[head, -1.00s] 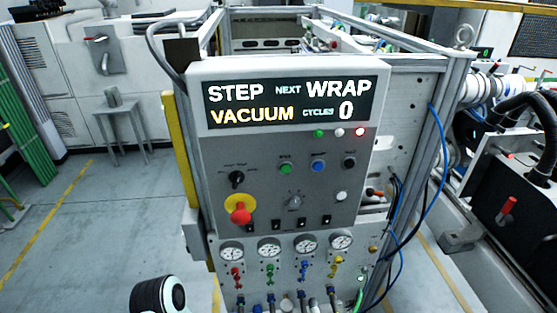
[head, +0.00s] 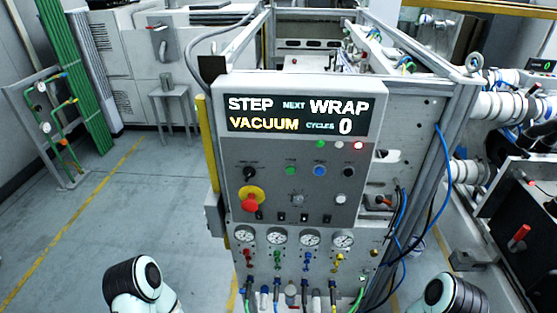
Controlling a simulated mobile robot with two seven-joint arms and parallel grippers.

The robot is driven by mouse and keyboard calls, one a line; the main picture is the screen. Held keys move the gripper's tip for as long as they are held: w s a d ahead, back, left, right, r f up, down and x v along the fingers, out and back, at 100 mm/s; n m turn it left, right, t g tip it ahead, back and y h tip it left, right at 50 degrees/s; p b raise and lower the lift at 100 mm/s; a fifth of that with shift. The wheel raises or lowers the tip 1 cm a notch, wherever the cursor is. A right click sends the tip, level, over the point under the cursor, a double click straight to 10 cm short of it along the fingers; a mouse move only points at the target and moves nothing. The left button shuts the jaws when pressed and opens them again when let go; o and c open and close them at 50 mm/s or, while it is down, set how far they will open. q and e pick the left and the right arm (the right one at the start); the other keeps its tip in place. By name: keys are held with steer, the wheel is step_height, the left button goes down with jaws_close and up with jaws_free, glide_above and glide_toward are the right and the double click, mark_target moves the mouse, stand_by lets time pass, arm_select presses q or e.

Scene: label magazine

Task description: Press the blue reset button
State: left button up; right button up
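The blue reset button (head: 320,170) is on the grey control panel (head: 270,211), between a green button (head: 291,170) and a black button (head: 348,172). Nothing covers it. The display (head: 298,115) above reads STEP, NEXT WRAP, VACUUM, CYCLES 0. Parts of my two arms show at the bottom left and bottom right, below and apart from the panel. Neither of my grippers is in the picture.
A red mushroom button on a yellow collar (head: 261,193) sits at the panel's left. Gauges (head: 279,237) and coloured valves are below, with hoses at the bottom. Blue cables (head: 437,170) hang at the right. The floor (head: 140,215) at left is clear.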

steer(key=shift+a, duration=0.1)
steer(key=shift+s+r, duration=0.1)
steer(key=c, duration=0.3)
jaws_close()
stand_by(1.2)
